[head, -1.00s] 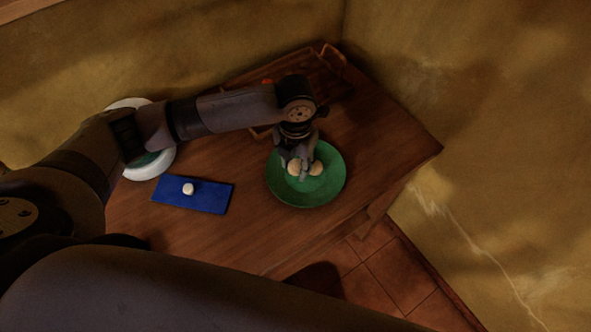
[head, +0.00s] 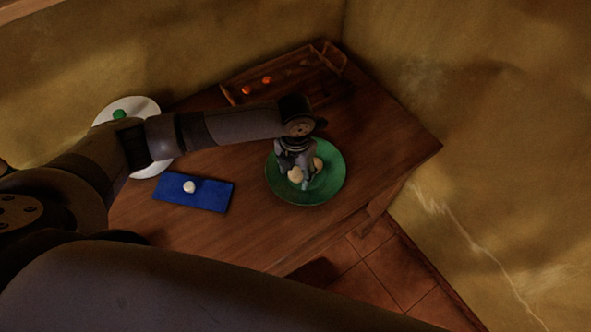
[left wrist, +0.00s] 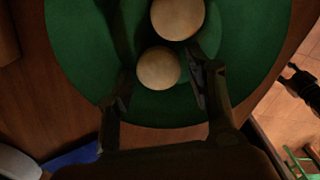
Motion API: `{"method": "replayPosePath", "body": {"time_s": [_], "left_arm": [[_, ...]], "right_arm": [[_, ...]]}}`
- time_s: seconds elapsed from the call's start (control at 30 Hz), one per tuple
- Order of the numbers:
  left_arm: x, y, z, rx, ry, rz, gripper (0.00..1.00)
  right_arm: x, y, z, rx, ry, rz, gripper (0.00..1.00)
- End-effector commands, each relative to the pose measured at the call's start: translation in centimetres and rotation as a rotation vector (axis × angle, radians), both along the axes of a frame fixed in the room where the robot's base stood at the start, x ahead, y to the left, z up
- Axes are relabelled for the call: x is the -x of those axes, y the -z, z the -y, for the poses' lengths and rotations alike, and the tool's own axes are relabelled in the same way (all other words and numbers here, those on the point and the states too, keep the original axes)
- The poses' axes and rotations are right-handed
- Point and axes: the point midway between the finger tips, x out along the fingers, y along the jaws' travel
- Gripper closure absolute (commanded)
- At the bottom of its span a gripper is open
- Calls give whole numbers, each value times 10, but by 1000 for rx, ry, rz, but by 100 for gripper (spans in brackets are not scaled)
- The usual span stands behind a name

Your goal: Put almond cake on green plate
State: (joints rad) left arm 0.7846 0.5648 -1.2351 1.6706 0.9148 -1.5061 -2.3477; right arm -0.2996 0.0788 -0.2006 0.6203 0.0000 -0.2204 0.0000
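Two pale round cakes lie on the green plate (head: 331,186). The near cake (head: 295,174) is between the fingers of my left gripper (head: 298,184); the other cake (head: 317,164) is just beside it. In the left wrist view, the fingers of my left gripper (left wrist: 160,82) stand apart around the lower cake (left wrist: 158,68), with a visible gap on its left side. The upper cake (left wrist: 177,18) is beyond the fingertips. A dark jointed part at the right edge of that view may be my right gripper (left wrist: 300,82); its state is unclear.
A blue mat (head: 215,198) with a small white piece (head: 189,187) lies left of the plate. A white plate (head: 145,104) with a green item (head: 119,114) is partly behind my arm. A wooden tray (head: 300,73) with orange pieces (head: 247,89) stands at the back.

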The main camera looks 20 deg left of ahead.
Motion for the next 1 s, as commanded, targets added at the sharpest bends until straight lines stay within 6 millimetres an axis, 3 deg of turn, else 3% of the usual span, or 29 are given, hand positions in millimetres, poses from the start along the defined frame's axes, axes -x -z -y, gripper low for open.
{"method": "replayPosePath", "body": {"time_s": [0.47,1.0], "left_arm": [[-1,-9,0,3,0,3,45],[-1,-110,1,2,0,3,45]], "right_arm": [[0,1,2,3,-1,0,59],[1,24,2,3,0,0,59]]}}
